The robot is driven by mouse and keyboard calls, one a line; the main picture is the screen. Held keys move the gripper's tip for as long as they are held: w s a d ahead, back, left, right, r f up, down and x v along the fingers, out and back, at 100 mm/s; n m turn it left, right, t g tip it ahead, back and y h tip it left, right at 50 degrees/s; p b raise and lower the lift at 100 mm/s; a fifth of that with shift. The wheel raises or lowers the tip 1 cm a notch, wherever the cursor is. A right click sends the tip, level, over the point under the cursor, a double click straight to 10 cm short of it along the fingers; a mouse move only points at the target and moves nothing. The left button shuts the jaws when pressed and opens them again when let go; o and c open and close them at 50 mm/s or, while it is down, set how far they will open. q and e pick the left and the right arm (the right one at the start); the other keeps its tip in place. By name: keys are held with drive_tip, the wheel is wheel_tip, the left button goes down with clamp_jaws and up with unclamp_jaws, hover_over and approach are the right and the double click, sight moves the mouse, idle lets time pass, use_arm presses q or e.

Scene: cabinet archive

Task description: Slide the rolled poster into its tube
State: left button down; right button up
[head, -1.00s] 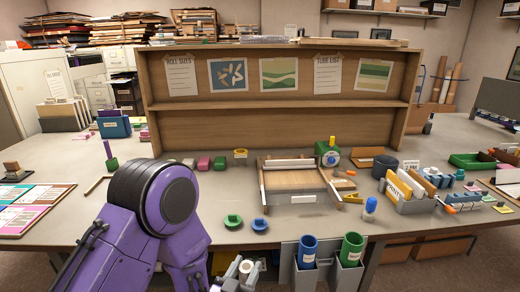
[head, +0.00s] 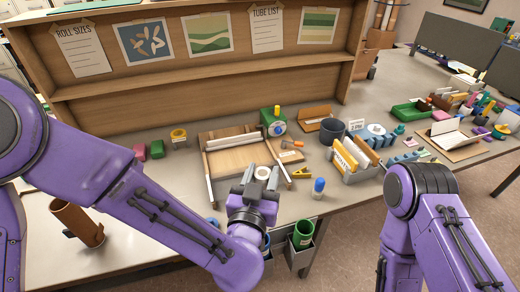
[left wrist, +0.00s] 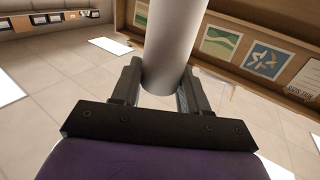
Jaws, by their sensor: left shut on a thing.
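My left gripper (head: 260,180) is shut on a white rolled poster (head: 262,172), whose round end shows between the fingers. In the left wrist view the poster (left wrist: 172,45) is a pale cylinder between both fingers (left wrist: 160,92). The gripper is in front of the wooden tray, above the table's front edge. A green tube (head: 303,234) and a blue tube (head: 266,243) stand in grey holders at that edge, just below the gripper; the blue one is mostly hidden by my left arm. My right arm is at the right; its gripper is out of view.
A wooden tray (head: 238,158) holds another white roll. A brown tube (head: 78,222) stands at the left. A grey file box (head: 355,170), a blue-capped bottle (head: 318,188) and small items fill the right. A wooden shelf (head: 210,85) closes off the back.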

use_arm(q)
drive_tip(key=shift+w+d, duration=0.15)
drive_tip(key=shift+w, duration=0.05)
drive_tip(key=shift+s, duration=0.25)
drive_tip(key=shift+s+r, duration=0.25)
drive_tip(key=shift+s, duration=0.3)
drive_tip(key=shift+s+r, duration=0.2)
drive_tip(key=shift+s, duration=0.3)
drive_tip(key=shift+s+a+f, duration=0.2)
drive_tip(key=shift+a+f, duration=0.05)
drive_tip(key=f+b, duration=0.1)
drive_tip(key=w+f+b, duration=0.1)
drive_tip(key=f+b, duration=0.1)
drive_tip(key=shift+f, duration=0.3)
use_arm(e)
drive_tip(key=f, duration=0.1)
drive_tip(key=s+f, duration=0.1)
drive_tip(key=f, duration=0.1)
drive_tip(key=shift+s+d, duration=0.1)
drive_tip(key=shift+s, duration=0.05)
use_arm(q)
drive_tip(key=shift+w, duration=0.2)
drive_tip(key=shift+s+d, duration=0.1)
drive_tip(key=shift+s, duration=0.05)
use_arm(e)
drive_tip(key=shift+r, duration=0.1)
